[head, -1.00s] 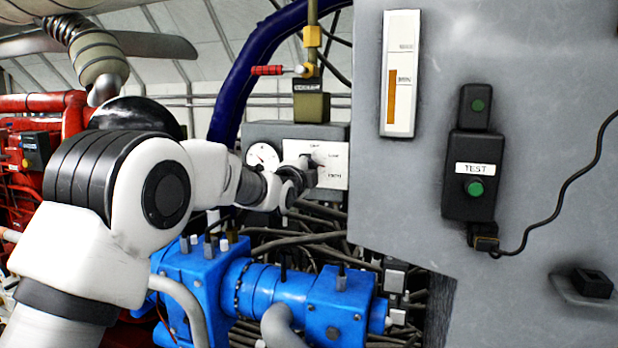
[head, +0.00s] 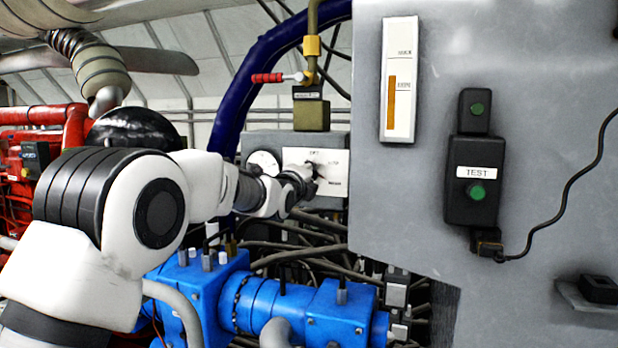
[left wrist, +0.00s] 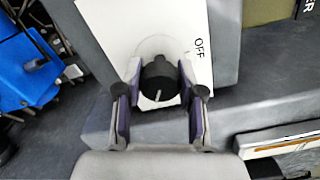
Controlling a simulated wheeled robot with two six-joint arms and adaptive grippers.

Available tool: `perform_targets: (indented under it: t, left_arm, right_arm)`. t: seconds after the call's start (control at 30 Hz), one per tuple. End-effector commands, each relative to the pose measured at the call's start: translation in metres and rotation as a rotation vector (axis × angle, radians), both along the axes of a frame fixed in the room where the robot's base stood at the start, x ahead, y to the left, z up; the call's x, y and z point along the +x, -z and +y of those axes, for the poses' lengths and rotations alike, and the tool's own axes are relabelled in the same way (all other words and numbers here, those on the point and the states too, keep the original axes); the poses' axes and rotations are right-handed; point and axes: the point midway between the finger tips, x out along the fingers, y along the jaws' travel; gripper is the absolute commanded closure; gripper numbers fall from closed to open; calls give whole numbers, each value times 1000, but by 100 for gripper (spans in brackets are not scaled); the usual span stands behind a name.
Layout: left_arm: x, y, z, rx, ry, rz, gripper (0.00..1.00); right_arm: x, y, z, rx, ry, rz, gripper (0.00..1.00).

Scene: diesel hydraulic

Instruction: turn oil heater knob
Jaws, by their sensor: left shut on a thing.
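The oil heater knob (left wrist: 160,78) is a black round knob on a white plate (left wrist: 190,20), with a white mark on it that points down in the left wrist view. The word OFF stands on the plate to its right there. My left gripper (left wrist: 160,84) has one finger on each side of the knob and is shut on it. In the head view the left gripper (head: 305,178) is at the white plate (head: 325,156) on a grey box, and the knob is mostly hidden behind it. The lettering there is small and blurred. My right gripper is not in view.
A round gauge (head: 264,162) sits left of the plate. Blue pump parts (head: 290,308) and dark hoses lie below. A red-handled valve (head: 268,78) is above. A grey cabinet (head: 530,60) with a TEST box (head: 472,205) stands close on the right.

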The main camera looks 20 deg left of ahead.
Motion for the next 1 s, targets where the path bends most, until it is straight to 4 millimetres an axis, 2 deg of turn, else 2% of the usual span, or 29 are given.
perform_targets:
  t: [0.17, 0.2, 0.23, 0.53, 0.67, 0.77, 1.0]
  left_arm:
    - [0, 2, 0, 1, 0, 3, 97]
    - [0, 2, 0, 1, 0, 3, 48]
    - [0, 2, 0, 1, 0, 3, 37]
    - [0, 1, 0, -1, 1, 1, 36]
    - [-9, -1, 0, -1, 0, 1, 36]
    - [-27, 0, 1, -1, 0, 2, 36]
    - [-89, 0, 3, -1, 0, 3, 36]
  right_arm:
    - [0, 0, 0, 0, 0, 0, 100]
    - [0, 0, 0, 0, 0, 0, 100]
    - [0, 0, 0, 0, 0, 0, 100]
    - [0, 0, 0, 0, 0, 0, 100]
    - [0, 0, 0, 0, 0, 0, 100]
    - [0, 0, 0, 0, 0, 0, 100]
    - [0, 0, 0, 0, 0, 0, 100]
